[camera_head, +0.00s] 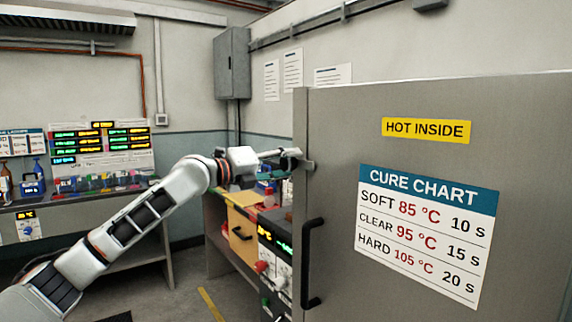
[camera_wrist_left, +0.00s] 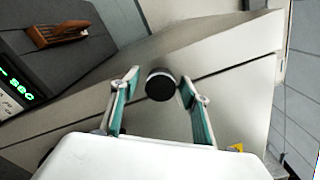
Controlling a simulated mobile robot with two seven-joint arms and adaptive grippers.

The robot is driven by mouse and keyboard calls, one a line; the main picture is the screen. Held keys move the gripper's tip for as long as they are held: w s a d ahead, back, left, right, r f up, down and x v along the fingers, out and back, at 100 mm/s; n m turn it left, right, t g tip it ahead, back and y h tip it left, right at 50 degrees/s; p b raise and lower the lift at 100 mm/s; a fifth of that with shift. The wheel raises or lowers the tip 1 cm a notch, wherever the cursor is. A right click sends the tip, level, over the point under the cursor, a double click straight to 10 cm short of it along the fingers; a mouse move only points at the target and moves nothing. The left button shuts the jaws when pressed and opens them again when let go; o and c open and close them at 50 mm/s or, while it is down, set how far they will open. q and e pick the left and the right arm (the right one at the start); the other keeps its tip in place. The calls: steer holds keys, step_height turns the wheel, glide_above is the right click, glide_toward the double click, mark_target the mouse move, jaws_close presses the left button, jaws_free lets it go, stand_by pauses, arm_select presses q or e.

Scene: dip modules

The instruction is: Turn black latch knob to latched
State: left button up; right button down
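The black latch knob (camera_wrist_left: 161,84) shows as a round dark disc in the left wrist view, on a grey metal surface. My left gripper (camera_wrist_left: 160,78) is open, with one finger on each side of the knob; I cannot tell whether either finger touches it. The knob cannot be made out in the head view. My right gripper is in neither view.
The door carries a black handle (camera_head: 312,262), a yellow HOT INSIDE label (camera_head: 426,130) and a cure chart (camera_head: 427,228). Left of it are a yellow box (camera_head: 242,220) and a unit with a green display. A cluttered bench (camera_head: 90,195) stands at far left.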

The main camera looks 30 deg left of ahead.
arm_select(q)
steer(key=shift+a, duration=0.1)
steer(key=shift+s+a, duration=0.25)
steer(key=shift+s, duration=0.25)
steer(key=v, duration=1)
steer(key=shift+s, duration=0.4)
